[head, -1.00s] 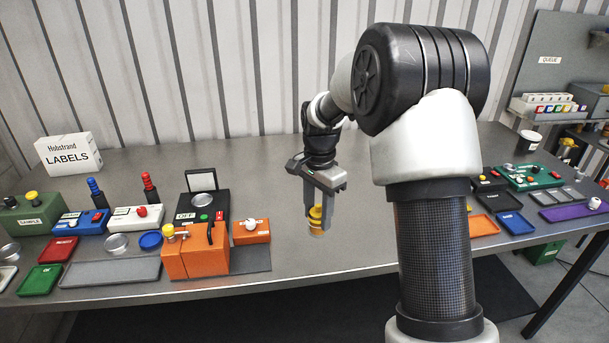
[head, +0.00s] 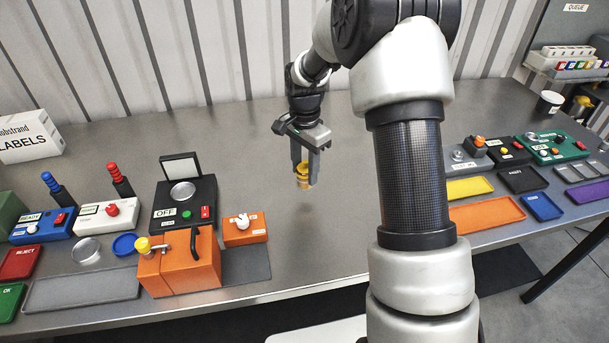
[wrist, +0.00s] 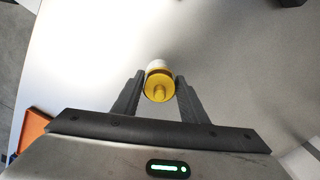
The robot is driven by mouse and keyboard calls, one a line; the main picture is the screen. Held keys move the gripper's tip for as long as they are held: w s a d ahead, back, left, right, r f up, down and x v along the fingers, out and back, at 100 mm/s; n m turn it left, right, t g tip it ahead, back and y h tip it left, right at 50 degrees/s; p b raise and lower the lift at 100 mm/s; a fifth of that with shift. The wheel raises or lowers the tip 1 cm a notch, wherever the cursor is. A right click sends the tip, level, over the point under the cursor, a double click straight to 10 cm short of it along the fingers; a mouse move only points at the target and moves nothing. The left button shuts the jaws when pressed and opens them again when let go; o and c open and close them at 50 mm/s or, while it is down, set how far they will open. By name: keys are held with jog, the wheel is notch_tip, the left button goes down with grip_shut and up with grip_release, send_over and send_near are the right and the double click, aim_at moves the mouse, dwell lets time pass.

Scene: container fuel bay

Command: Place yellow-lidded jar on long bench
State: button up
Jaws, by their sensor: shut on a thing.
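The yellow-lidded jar (head: 302,179) is between the fingers of my gripper (head: 304,172). In the wrist view the jar (wrist: 159,86) shows its round yellow lid with a small knob, and a pale part beyond it. My gripper, also seen in the wrist view (wrist: 159,88), is shut on the jar, one finger on each side. The jar hangs upright over a bare part of the long grey bench (head: 310,235). I cannot tell exactly how far its base is above the surface.
Left of my gripper stand an orange box (head: 180,262), a black OFF device (head: 183,205) and an orange knob block (head: 245,229). Trays, including an orange one (head: 487,214), lie at the right. A labels box (head: 30,138) is at the back left. The bench middle is clear.

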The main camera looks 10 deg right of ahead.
aim_at(305, 181)
jog(key=shift+f, duration=2.25)
jog(key=shift+f, duration=0.2)
jog(key=o, duration=1.1)
jog(key=shift+o, duration=0.2)
jog(key=shift+r, duration=0.15)
